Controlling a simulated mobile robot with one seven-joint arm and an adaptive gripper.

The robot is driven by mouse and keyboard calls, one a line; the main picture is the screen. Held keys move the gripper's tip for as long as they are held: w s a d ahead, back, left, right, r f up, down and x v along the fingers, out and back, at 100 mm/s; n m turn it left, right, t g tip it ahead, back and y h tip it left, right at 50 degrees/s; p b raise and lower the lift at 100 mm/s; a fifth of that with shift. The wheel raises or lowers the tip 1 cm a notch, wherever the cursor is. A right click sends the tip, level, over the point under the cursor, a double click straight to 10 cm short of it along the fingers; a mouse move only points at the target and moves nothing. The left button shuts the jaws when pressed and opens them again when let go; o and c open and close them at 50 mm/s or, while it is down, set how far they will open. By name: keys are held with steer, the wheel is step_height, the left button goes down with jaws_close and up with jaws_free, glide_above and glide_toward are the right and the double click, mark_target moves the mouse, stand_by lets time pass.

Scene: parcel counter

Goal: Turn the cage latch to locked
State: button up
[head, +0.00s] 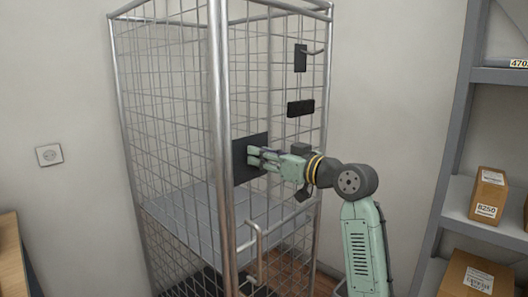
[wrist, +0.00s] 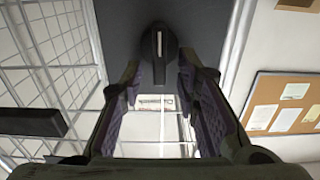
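The wire cage (head: 219,120) stands upright in the middle of the head view. A dark plate (head: 238,162) is fixed on its side; the plate also fills the top of the wrist view (wrist: 118,28). A black latch knob (wrist: 159,42) with a pale line on its handle sits on the plate, its handle along the picture's vertical. My gripper (head: 258,158) is at the plate in the head view and hides the latch there. In the wrist view my gripper (wrist: 160,85) is open, one finger on each side of the knob's handle, with gaps visible.
A black block (head: 300,108) and a hook on a dark plate (head: 301,57) are on the cage above my gripper. A grey shelf (head: 485,228) with boxes (head: 488,195) stands at the right. A corkboard (wrist: 285,103) shows at right in the wrist view.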

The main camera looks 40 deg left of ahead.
jaws_close()
stand_by(0.4)
